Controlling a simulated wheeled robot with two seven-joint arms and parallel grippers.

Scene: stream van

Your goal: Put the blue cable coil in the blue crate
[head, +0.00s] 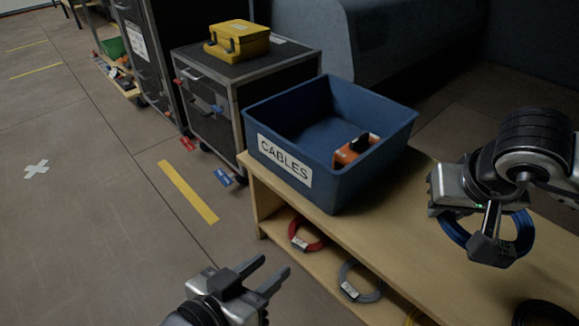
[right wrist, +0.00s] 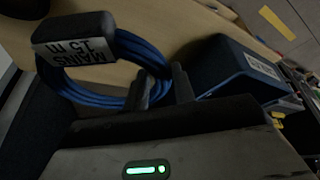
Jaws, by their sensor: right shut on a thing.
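The blue cable coil (head: 525,238) hangs in my right gripper (head: 488,240), above the wooden bench at the right. In the right wrist view the coil (right wrist: 82,98) carries a dark tag with a white label reading "MAINS 15 m", and my right gripper's fingers (right wrist: 165,88) are at its right side. The blue crate (head: 338,188), labelled "CABLES", stands on the bench left of the right gripper, apart from the coil. The crate also shows in the right wrist view (right wrist: 215,60). My left gripper (head: 259,274) is open and empty, low in front of the bench.
An orange and black item (head: 352,150) lies inside the crate; the rest of its visible floor is clear. A red coil (head: 305,236) and a grey coil (head: 362,288) lie on the bench's lower shelf. A yellow case (head: 238,42) sits on a dark cabinet (head: 270,72) behind.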

